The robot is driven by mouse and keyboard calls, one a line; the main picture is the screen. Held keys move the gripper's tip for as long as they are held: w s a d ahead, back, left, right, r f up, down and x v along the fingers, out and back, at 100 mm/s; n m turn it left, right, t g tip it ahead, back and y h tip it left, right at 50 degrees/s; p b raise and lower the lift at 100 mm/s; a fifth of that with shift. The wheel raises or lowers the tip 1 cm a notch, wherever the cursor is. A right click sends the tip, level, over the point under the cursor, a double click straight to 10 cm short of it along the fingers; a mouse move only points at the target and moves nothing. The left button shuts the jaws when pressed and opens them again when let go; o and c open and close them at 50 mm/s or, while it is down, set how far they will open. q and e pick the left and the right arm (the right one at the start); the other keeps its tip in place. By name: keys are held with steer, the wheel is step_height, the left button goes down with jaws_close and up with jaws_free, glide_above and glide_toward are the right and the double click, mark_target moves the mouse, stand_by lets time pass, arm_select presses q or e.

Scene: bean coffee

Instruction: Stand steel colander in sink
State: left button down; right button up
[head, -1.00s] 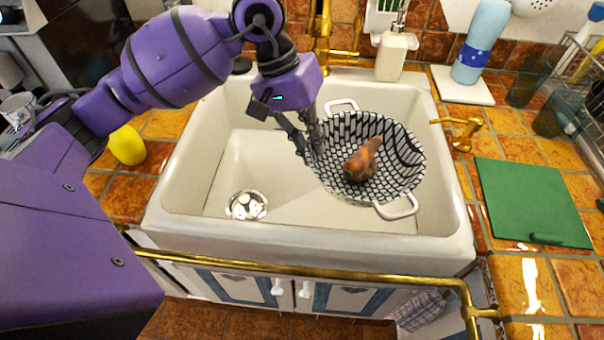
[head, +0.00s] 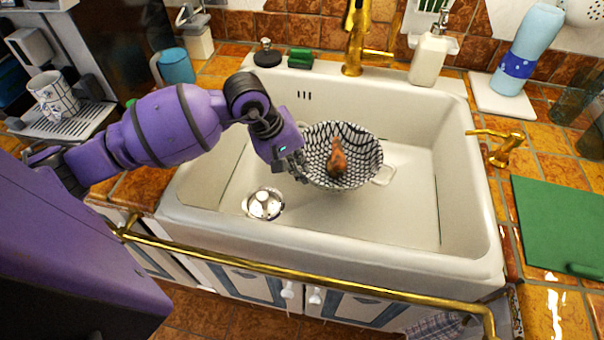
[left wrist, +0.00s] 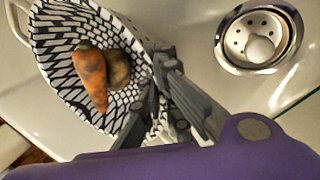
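The colander (head: 364,158), with a black-and-white openwork pattern and pale loop handles, is inside the white sink (head: 412,205), right of the drain. It is tilted; I cannot tell whether it touches the sink floor. It holds an orange-brown carrot (head: 337,160); the left wrist view shows the carrot (left wrist: 92,78) beside a rounder brown vegetable (left wrist: 118,69). My left gripper (head: 299,173) is at the colander's left rim. In the left wrist view its dark fingers (left wrist: 155,95) are closed around the wall of the colander (left wrist: 60,42). My right gripper is not in view.
The steel drain strainer (head: 264,203) lies left of the colander. A gold faucet (head: 356,40) and a soap bottle (head: 430,55) stand behind the sink. A gold rail (head: 300,279) runs along the front. A green board (head: 560,222) lies on the right counter. The sink's right side is clear.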

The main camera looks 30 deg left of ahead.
arm_select(q)
steer(key=shift+f, duration=1.85)
steer(key=shift+f, duration=0.15)
steer(key=c, duration=2)
jaws_free()
steer(key=shift+r, duration=0.4)
steer(key=v, duration=1.1)
steer(key=shift+s+a+r, duration=0.15)
steer(key=shift+s+r, duration=0.05)
steer(key=shift+s, duration=0.05)
